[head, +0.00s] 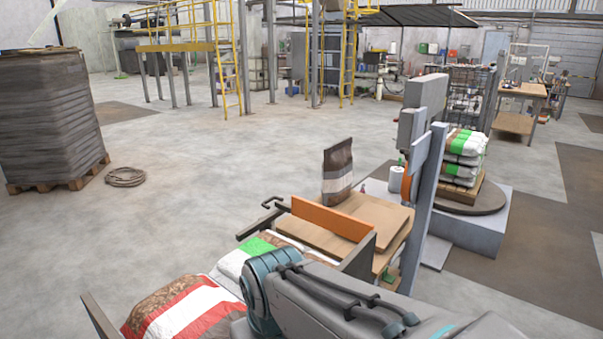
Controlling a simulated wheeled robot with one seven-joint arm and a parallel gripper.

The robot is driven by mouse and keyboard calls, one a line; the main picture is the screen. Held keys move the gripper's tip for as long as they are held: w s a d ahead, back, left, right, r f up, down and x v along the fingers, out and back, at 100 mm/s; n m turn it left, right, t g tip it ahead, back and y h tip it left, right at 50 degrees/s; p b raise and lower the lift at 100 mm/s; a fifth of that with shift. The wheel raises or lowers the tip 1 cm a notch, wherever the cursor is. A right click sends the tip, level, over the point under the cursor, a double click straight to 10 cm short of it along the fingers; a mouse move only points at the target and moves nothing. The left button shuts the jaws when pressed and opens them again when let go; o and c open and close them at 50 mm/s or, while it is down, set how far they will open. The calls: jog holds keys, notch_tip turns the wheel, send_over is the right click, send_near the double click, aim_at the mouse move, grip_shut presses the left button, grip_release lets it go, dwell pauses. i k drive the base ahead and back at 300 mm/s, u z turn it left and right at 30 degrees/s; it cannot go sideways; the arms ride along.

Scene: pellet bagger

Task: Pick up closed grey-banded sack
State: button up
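A brown sack with a pale grey band (338,172) stands upright in the head view. It is at the far edge of a wooden board (375,211), just behind an orange bar (331,218). Its top looks flat and closed. I cannot tell exactly what its base rests on. My arm crosses the bottom of the view, nearer than the board. My gripper is not in view, and nothing shows touching the sack.
A red-and-white banded sack (180,310) and a green-and-white sack (245,256) lie at the lower left. A grey post (425,205) rises right of the board. Green-banded sacks (463,155) are stacked behind it. A coiled rope (126,177) lies on open floor.

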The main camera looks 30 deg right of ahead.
aim_at(337, 165)
jog(key=k, duration=0.5)
jog(key=z, duration=2.15)
jog(key=i, duration=4.8)
jog(key=u, duration=1.45)
